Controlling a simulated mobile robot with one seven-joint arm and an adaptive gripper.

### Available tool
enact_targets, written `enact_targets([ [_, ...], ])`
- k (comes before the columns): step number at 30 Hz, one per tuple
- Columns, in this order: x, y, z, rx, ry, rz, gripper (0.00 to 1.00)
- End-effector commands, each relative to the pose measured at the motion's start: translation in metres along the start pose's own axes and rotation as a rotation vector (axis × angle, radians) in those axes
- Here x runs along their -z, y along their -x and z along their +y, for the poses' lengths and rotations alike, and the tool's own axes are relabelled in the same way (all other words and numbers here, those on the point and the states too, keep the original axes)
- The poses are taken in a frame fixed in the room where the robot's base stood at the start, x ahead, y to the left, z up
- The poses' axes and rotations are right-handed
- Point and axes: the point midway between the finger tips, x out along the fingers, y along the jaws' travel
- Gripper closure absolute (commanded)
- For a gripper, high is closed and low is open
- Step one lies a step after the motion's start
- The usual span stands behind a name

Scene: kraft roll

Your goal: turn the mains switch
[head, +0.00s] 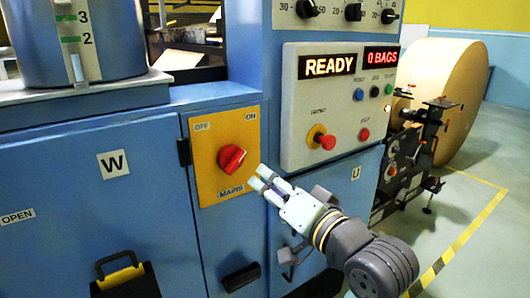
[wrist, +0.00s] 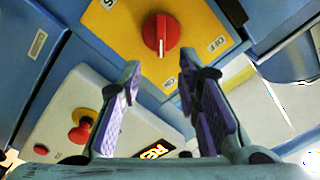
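The mains switch (head: 232,158) is a red rotary knob on a yellow plate (head: 210,188) marked OFF at upper left, ON at upper right and MAINS below. In the head view its grip bar slants up toward ON. In the wrist view the knob (wrist: 160,33) shows a white line pointing down, toward the ON label. My gripper (head: 259,178) is just right of and below the knob, apart from it. In the wrist view my gripper (wrist: 158,82) has its two purple-padded fingers spread with nothing between them, and the knob is beyond the fingertips.
A control panel (head: 292,135) to the right has a lit READY display (head: 327,65), a 0 BAGS display (head: 381,57) and a red mushroom button (head: 326,141). A black handle (head: 240,276) is below the plate. A large kraft roll (head: 445,90) stands at right.

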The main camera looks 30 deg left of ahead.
Motion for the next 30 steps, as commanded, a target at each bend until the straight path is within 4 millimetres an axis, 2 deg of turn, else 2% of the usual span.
enact_targets([
  [5,0.0,-0.016,0.0,-0.001,-0.006,-0.006,0.69],
  [12,0.0,-0.062,-0.001,-0.001,-0.005,-0.006,0.69],
  [18,0.0,-0.093,-0.001,-0.001,-0.004,-0.004,0.69],
  [24,0.0,-0.106,0.0,-0.001,-0.001,-0.002,0.69],
  [30,0.0,-0.107,0.001,-0.001,-0.001,-0.001,0.69],
])
